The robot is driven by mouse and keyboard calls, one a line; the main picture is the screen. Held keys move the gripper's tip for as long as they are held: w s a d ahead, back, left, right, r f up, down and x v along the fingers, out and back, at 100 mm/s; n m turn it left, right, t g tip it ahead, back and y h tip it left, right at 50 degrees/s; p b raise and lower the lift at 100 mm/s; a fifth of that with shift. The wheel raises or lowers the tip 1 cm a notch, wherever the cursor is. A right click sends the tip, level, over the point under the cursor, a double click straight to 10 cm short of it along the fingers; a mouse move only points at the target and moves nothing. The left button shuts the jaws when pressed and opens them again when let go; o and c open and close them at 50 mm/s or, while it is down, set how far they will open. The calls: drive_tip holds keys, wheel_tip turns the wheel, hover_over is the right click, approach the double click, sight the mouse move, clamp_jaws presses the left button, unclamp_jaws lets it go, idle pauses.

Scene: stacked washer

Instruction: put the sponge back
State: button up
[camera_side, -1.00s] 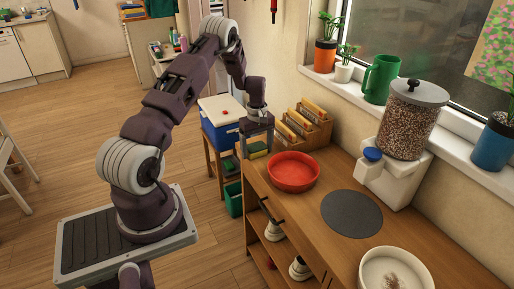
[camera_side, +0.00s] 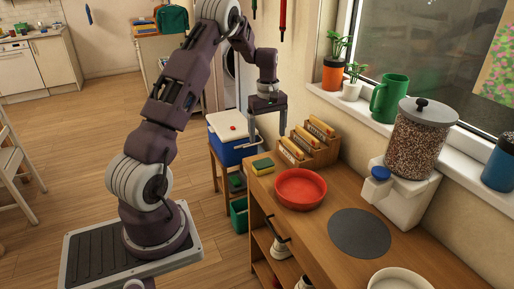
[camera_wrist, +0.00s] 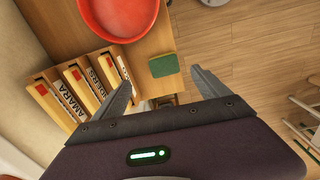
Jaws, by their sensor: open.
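The sponge (camera_side: 262,166), yellow with a green top, lies flat on the wooden counter's far left end, beside the red bowl. In the wrist view its green face (camera_wrist: 163,66) shows between my fingers, near the counter edge. My gripper (camera_side: 266,142) is open and empty, pointing down above the sponge and clear of it. In the wrist view my gripper (camera_wrist: 155,60) has its two fingers spread wide apart.
The red bowl (camera_side: 300,188) stands right of the sponge. A wooden rack of labelled packets (camera_side: 308,146) is against the wall. A blue box with a white lid (camera_side: 228,130) stands beyond the counter end. A dark round mat (camera_side: 360,232) lies bare nearer the camera.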

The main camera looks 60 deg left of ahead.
drive_tip(key=s+d+r+m+t, duration=0.2)
drive_tip(key=s+d+r+m, duration=0.25)
drive_tip(key=d+r, duration=0.65)
drive_tip(key=s+d+r+m+t, duration=0.1)
drive_tip(key=s+d+r+m, duration=0.35)
drive_tip(key=d+r, duration=0.55)
drive_tip(key=s+d+f+m+t, duration=0.2)
drive_tip(key=s+d+m, duration=0.6)
drive_tip(key=s, duration=0.6)
drive_tip(key=shift+s+d+f, duration=0.35)
drive_tip(key=shift+d, duration=0.8)
